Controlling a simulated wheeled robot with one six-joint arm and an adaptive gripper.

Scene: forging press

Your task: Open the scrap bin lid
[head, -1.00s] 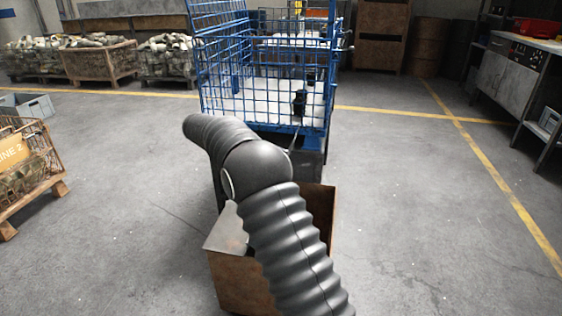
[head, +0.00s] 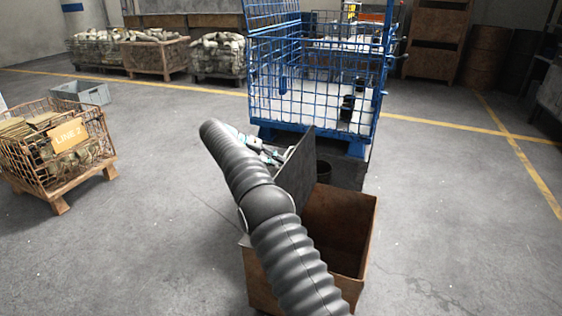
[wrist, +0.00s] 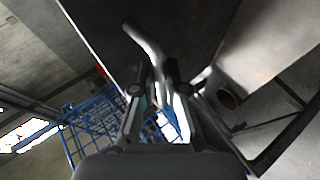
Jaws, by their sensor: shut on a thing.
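The scrap bin (head: 366,240) is a rusty brown open-topped box in front of me in the head view. Its grey lid (head: 298,172) stands raised and steeply tilted at the bin's far left side, and the bin's dark inside shows. My gripper (head: 268,153) is at the lid's left face, partly hidden behind my arm. In the wrist view my gripper (wrist: 158,75) is shut on the bent metal lid handle (wrist: 146,42), with the lid's grey plate (wrist: 95,25) behind it. My arm hides the bin's left part in the head view.
A blue wire cage (head: 310,85) stands just behind the bin. A wire crate marked LINE 2 (head: 62,160) is at the left, with a grey tote (head: 82,94) behind it. The floor at the right is clear.

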